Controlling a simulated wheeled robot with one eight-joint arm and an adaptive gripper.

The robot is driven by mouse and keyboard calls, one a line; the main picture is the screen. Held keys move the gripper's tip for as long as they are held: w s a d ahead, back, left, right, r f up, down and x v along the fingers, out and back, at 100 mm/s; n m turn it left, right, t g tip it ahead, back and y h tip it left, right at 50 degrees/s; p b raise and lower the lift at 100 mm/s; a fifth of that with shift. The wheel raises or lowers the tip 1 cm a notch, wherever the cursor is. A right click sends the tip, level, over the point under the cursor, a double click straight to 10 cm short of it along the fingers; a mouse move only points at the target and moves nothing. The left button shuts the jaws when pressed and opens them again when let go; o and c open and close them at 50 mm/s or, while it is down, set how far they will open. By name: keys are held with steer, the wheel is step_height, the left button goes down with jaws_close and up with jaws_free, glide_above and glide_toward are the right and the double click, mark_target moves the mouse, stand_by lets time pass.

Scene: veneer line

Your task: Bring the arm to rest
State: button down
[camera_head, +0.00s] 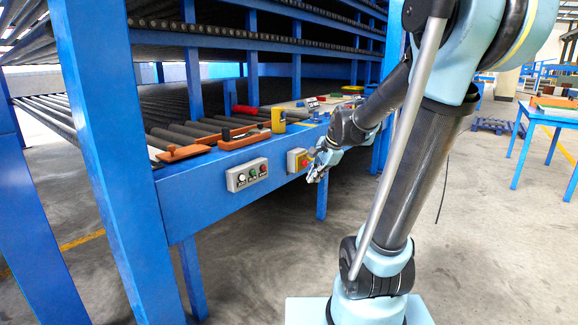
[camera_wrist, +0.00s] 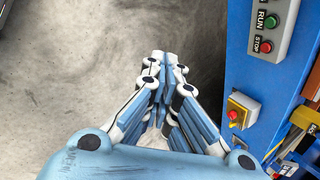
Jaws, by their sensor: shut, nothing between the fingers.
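My gripper (camera_head: 316,172) is at the end of my arm, in front of the blue machine frame (camera_head: 215,195), beside the yellow box with the red button (camera_head: 298,160). In the wrist view my gripper (camera_wrist: 168,58) has its fingers together with nothing between them, above the bare floor. The red button box (camera_wrist: 242,111) is to its right there, apart from the fingers. The arm is bent, with its forearm reaching down and left in the head view.
A grey control box (camera_head: 247,174) is on the frame's front; it also shows in the wrist view (camera_wrist: 268,28). Orange-brown tools (camera_head: 243,138) and a yellow device (camera_head: 278,120) lie along the ledge. A blue table (camera_head: 550,118) stands at right.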

steer(key=s+d+f+n+h, duration=0.1)
steer(key=s+d+f+n, duration=0.2)
steer(key=s, duration=0.4)
steer(key=s+d+f+n+g+h, duration=0.1)
steer(key=s+d+f+n, duration=0.2)
steer(key=s+n, duration=0.2)
steer(key=s+d+f+n+h, duration=0.1)
steer(key=s+d+f+n, duration=0.2)
steer(key=s, duration=0.8)
steer(key=shift+s+d+f+n+g+h, duration=0.2)
steer(key=shift+d+n+g+h, duration=0.15)
steer(key=shift+n, duration=0.65)
steer(key=shift+w+a+f, duration=0.1)
steer(key=shift+w+f, duration=0.05)
steer(key=shift+w, duration=0.35)
stand_by(1.2)
